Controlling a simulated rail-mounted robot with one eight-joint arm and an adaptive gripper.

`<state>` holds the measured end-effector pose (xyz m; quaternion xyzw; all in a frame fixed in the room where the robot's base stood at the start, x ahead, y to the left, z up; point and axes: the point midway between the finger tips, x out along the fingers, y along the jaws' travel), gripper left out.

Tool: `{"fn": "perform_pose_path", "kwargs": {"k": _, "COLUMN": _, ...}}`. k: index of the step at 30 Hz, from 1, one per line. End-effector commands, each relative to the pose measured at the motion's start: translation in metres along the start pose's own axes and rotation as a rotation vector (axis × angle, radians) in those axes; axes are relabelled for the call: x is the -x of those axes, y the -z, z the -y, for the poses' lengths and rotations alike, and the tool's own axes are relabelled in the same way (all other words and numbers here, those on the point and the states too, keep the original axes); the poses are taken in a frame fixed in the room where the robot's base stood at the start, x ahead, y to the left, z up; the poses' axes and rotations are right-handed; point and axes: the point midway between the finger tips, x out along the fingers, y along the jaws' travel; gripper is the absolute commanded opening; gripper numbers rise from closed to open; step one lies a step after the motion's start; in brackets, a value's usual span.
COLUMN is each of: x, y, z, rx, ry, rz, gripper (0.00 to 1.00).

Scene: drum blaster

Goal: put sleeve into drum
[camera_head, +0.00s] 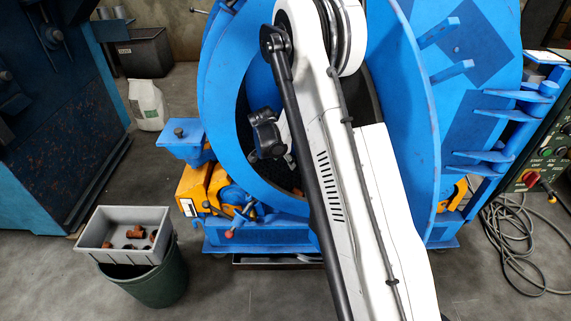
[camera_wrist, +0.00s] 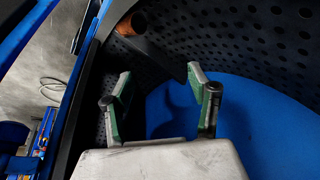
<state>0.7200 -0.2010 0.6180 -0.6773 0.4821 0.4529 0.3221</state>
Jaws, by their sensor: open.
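The blue drum (camera_head: 226,100) stands open towards me, with my white arm reaching across its mouth. In the wrist view my gripper (camera_wrist: 159,73) is open and empty, its green-padded fingers apart inside the drum. The dark perforated inner wall (camera_wrist: 235,40) and blue back of the drum (camera_wrist: 235,105) show around it. An orange-brown sleeve (camera_wrist: 131,23) lies by the perforated wall beyond the fingertips, apart from them. Several rusty-brown sleeves (camera_head: 136,232) lie in a grey crate (camera_head: 152,216) at the lower left.
The crate rests on a dark green bin (camera_head: 163,287). A yellow-orange drive unit (camera_head: 194,187) and blue brackets (camera_head: 183,137) stick out left of the drum. A white sack (camera_head: 147,105) stands behind. Cables (camera_head: 515,240) and a control panel (camera_head: 548,160) are at the right.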

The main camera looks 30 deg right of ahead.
Motion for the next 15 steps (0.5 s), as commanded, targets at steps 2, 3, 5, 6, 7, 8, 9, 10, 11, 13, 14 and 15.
{"fn": "perform_pose_path", "kwargs": {"k": 2, "x": 0.016, "y": 0.000, "z": -0.001, "rx": 0.000, "ry": 0.000, "rz": 0.000, "gripper": 0.55}}
{"fn": "perform_pose_path", "kwargs": {"k": 3, "x": 0.024, "y": 0.000, "z": 0.000, "rx": 0.000, "ry": 0.000, "rz": 0.000, "gripper": 0.55}}
{"fn": "perform_pose_path", "kwargs": {"k": 5, "x": 0.035, "y": 0.000, "z": -0.001, "rx": 0.000, "ry": 0.000, "rz": 0.000, "gripper": 0.55}}
{"fn": "perform_pose_path", "kwargs": {"k": 6, "x": 0.042, "y": 0.000, "z": 0.000, "rx": 0.001, "ry": 0.000, "rz": 0.000, "gripper": 0.55}}
{"fn": "perform_pose_path", "kwargs": {"k": 7, "x": 0.047, "y": 0.000, "z": 0.000, "rx": 0.001, "ry": 0.000, "rz": 0.000, "gripper": 0.55}}
{"fn": "perform_pose_path", "kwargs": {"k": 8, "x": 0.052, "y": 0.000, "z": 0.000, "rx": 0.001, "ry": 0.000, "rz": 0.000, "gripper": 0.55}}
{"fn": "perform_pose_path", "kwargs": {"k": 9, "x": 0.059, "y": 0.000, "z": 0.000, "rx": 0.001, "ry": 0.000, "rz": 0.000, "gripper": 0.55}}
{"fn": "perform_pose_path", "kwargs": {"k": 10, "x": 0.063, "y": 0.000, "z": 0.000, "rx": 0.001, "ry": 0.000, "rz": 0.000, "gripper": 0.55}}
{"fn": "perform_pose_path", "kwargs": {"k": 11, "x": 0.067, "y": 0.000, "z": 0.000, "rx": 0.001, "ry": 0.000, "rz": 0.000, "gripper": 0.55}}
{"fn": "perform_pose_path", "kwargs": {"k": 13, "x": 0.075, "y": 0.000, "z": 0.000, "rx": 0.000, "ry": 0.000, "rz": 0.000, "gripper": 0.55}}
{"fn": "perform_pose_path", "kwargs": {"k": 14, "x": 0.078, "y": 0.000, "z": 0.000, "rx": 0.000, "ry": 0.000, "rz": 0.000, "gripper": 0.55}}
{"fn": "perform_pose_path", "kwargs": {"k": 15, "x": 0.081, "y": 0.000, "z": -0.001, "rx": -0.001, "ry": 0.000, "rz": 0.000, "gripper": 0.55}}
